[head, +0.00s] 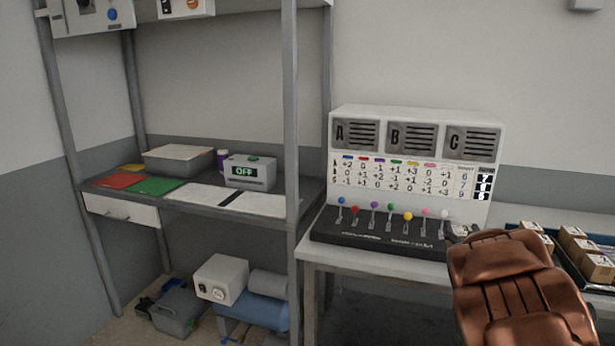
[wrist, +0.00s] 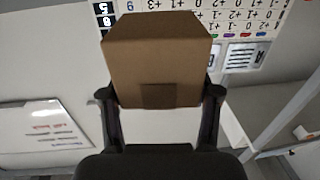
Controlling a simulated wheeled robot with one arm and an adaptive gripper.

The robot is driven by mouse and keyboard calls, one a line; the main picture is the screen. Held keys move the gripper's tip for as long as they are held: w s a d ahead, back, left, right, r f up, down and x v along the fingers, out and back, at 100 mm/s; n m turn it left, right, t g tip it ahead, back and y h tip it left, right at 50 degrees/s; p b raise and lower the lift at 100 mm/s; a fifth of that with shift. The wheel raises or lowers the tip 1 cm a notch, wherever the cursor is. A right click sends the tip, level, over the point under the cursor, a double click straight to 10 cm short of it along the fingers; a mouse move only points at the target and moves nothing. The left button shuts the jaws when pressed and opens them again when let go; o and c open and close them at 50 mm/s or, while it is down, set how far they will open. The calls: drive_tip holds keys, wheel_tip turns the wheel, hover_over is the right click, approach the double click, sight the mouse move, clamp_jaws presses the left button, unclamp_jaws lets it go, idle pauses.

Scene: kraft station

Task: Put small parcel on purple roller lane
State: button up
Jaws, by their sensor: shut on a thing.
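My gripper (wrist: 160,93) is shut on a small brown cardboard parcel (wrist: 158,55) in the wrist view, with one dark finger on each side of it. A darker square patch shows low on the parcel's near face. I see no purple roller lane in either view.
Several small parcels (head: 576,242) sit in dark trays at the right of the bench. A panel (head: 417,137) marked A, B, C stands behind a lever board (head: 380,237). A metal shelf rack (head: 292,120) stands left, holding coloured sheets and a grey box (head: 250,171).

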drive_tip(key=w+a+r+n+y+p, duration=0.1)
drive_tip(key=w+a+r+y+p, duration=0.1)
drive_tip(key=a, duration=0.9)
drive_tip(key=w+a+r+n+y+p, duration=0.1)
drive_tip(key=w+a+r, duration=0.1)
drive_tip(key=a, duration=1)
drive_tip(key=shift+w+a+r+y+p, duration=0.3)
drive_tip(key=shift+w+y+p, duration=0.05)
drive_tip(key=shift+y, duration=0.05)
drive_tip(key=shift+d, duration=0.1)
drive_tip(key=s+d+f+m+h+b, duration=0.1)
drive_tip(key=s+d, duration=0.3)
drive_tip(key=d, duration=0.8)
drive_tip(key=s+d+f+m+h+b, duration=0.1)
drive_tip(key=s+d+f+h+b, duration=0.2)
drive_tip(key=d, duration=1)
drive_tip(key=s+d+f+m+h+b, duration=0.1)
drive_tip(key=s+d, duration=0.5)
drive_tip(key=d, duration=0.7)
wheel_tip(320, 180, down, 3)
drive_tip(key=shift+r+m+g+h+b, duration=0.1)
drive_tip(key=shift+m+g+h+b, duration=0.3)
drive_tip(key=shift+h+b, duration=0.55)
drive_tip(key=shift+d+y, duration=0.1)
drive_tip(key=shift+y, duration=0.15)
